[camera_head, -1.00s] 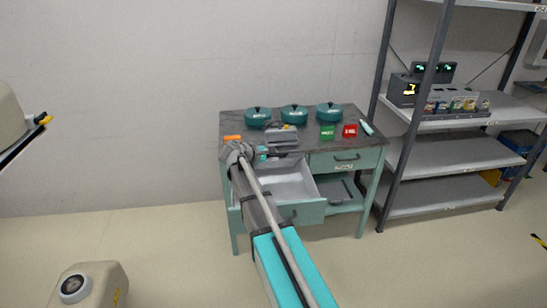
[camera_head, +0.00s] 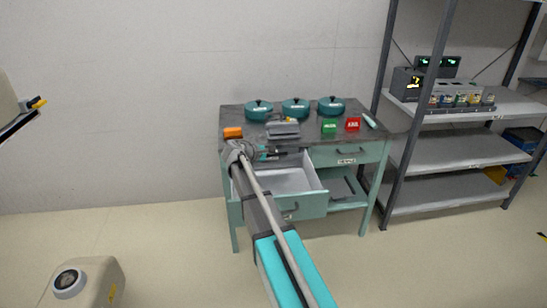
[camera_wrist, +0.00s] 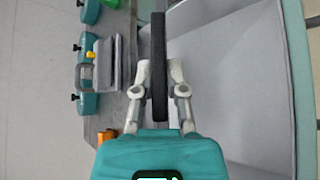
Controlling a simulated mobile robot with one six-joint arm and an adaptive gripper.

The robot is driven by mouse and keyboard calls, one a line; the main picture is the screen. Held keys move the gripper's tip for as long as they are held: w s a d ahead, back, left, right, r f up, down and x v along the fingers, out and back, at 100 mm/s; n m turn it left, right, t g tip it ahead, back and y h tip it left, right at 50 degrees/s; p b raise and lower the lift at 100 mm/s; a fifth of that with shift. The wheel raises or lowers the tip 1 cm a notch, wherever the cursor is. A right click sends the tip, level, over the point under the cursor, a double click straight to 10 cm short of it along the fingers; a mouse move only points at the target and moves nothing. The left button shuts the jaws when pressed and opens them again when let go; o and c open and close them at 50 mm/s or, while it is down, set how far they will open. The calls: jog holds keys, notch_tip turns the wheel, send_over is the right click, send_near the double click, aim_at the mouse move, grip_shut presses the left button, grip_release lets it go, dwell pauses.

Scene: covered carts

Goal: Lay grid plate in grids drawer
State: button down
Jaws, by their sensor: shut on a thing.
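My gripper (camera_wrist: 158,92) is shut on a dark plate (camera_wrist: 158,60), seen edge-on as a narrow black bar between the fingers; I take it to be the grid plate. In the head view, my gripper (camera_head: 268,153) is at the table's front edge, above the rear left part of the open drawer (camera_head: 300,207). The drawer is pulled out and its visible grey floor is bare. In the wrist view, the drawer (camera_wrist: 288,60) lies to the right of the plate. The arm hides the drawer's left side. Whether the plate touches the drawer cannot be told.
On the dark tabletop (camera_head: 235,115) stand several teal lidded pots, a grey block (camera_head: 283,129), an orange block (camera_head: 233,132), and green (camera_head: 329,126) and red (camera_head: 353,125) signs. A closed drawer (camera_head: 347,155) is at right. A metal shelf (camera_head: 450,150) stands further right.

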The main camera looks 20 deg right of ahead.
jog(key=shift+w+d+f+b, duration=0.25)
jog(key=shift+w+f+b, duration=0.5)
jog(key=shift+w+f, duration=0.1)
jog(key=shift+w+d+f+b, duration=0.25)
jog(key=shift+w+f+b, duration=0.5)
jog(key=shift+w, duration=0.15)
jog(key=shift+w+d+f+b, duration=0.25)
jog(key=shift+w+f+b, duration=0.45)
jog(key=shift+w+f, duration=0.15)
jog(key=c, duration=0.6)
grip_release()
jog(key=shift+s+r, duration=0.1)
jog(key=shift+r, duration=0.05)
